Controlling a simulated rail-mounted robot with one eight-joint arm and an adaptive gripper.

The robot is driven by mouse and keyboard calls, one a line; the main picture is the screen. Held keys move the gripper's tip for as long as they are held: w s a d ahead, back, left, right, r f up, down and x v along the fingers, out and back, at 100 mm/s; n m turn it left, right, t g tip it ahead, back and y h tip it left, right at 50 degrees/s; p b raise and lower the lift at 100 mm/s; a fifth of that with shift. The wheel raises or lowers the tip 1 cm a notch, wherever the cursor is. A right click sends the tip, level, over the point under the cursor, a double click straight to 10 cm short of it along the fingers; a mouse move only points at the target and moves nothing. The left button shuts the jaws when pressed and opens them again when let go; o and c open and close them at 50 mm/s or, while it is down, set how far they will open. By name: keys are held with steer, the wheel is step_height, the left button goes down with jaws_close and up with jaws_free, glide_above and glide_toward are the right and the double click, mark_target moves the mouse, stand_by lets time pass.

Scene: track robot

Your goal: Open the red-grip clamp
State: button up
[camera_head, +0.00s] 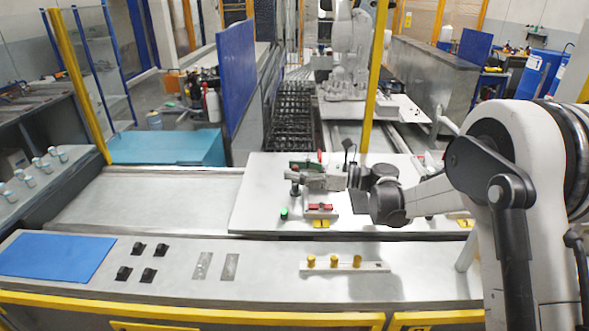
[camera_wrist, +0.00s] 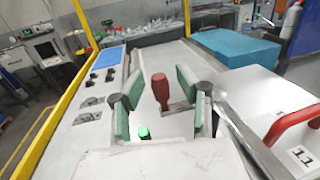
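In the wrist view the red grip (camera_wrist: 160,90) of the clamp stands upright, its metal parts (camera_wrist: 180,106) running to the right below it. My gripper (camera_wrist: 158,79) is open, with green-padded fingers on either side of the grip and visible space on both sides. I cannot tell how far the fingertips reach along the grip. In the head view my gripper (camera_head: 297,180) points left, low over the white table; the red grip there cannot be made out for certain.
A green button (camera_wrist: 144,133) shows near the left finger. A red handle (camera_wrist: 290,122) stands on the right by a label "11". In the head view a red block on a yellow base (camera_head: 320,209) sits nearer. The grey conveyor surface (camera_head: 150,200) on the left is bare.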

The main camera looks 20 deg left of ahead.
jaws_close()
stand_by(0.3)
